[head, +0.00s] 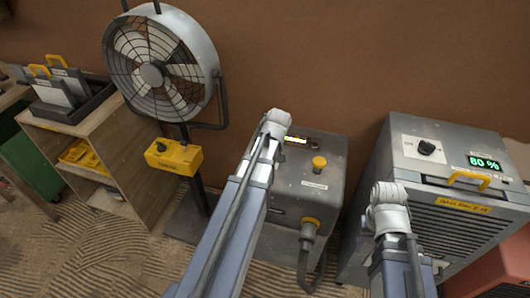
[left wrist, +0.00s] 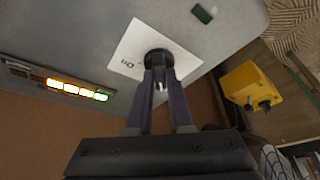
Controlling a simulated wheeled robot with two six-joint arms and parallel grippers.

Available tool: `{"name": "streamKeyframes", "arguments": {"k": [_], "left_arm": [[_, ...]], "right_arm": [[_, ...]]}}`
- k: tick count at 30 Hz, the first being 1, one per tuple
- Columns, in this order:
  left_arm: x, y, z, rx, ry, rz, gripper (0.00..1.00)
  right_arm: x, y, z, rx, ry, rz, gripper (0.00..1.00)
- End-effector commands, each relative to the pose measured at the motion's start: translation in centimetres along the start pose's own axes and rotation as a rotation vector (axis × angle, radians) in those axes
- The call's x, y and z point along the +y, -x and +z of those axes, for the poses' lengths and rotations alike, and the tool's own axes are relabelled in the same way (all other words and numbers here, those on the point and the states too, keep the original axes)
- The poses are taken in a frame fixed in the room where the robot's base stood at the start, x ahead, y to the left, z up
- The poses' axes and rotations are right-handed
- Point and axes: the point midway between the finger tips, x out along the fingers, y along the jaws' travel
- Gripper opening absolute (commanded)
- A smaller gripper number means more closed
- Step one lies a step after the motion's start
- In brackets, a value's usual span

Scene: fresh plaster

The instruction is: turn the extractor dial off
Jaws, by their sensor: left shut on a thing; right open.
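The extractor (head: 311,202) is a grey box with a hose, in the middle of the head view. In the left wrist view, its dial (left wrist: 157,57) is a round black knob on a white plate (left wrist: 131,47) marked "On", which appears upside down. My left gripper (left wrist: 160,80) is shut on the dial, a finger on each side. The fingers partly cover the dial, and its exact pointing direction is unclear. In the head view, my left arm hides the dial. My right gripper (head: 388,212) is in front of the dehumidifier, empty; its fingers are hard to make out.
The extractor's lit bar (left wrist: 72,88) shows yellow and green. A yellow knob (head: 319,162) is on its top. A dehumidifier (head: 440,150) reading 80 % with its own dial (head: 426,147) stands right. A fan (head: 152,75) and wooden shelf (head: 145,165) stand left.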

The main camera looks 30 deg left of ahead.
Motion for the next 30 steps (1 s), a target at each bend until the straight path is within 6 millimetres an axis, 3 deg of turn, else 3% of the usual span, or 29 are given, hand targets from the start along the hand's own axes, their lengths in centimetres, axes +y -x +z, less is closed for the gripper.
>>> {"name": "streamKeyframes", "arguments": {"k": [23,24,30], "left_arm": [[0.03,-0.01,0.05,-0.002,0.086,-0.035,0.0],[0.03,-0.01,0.05,-0.002,0.086,-0.035,0.21],[0.04,-0.01,0.04,-0.002,0.085,-0.035,0.43]], "right_arm": [[0.0,-0.01,0.0,0.0,0.0,0.0,0.5],[0.0,-0.01,0.0,0.0,0.0,0.0,0.5],[0.0,-0.01,0.0,0.0,0.0,0.0,0.5]]}}
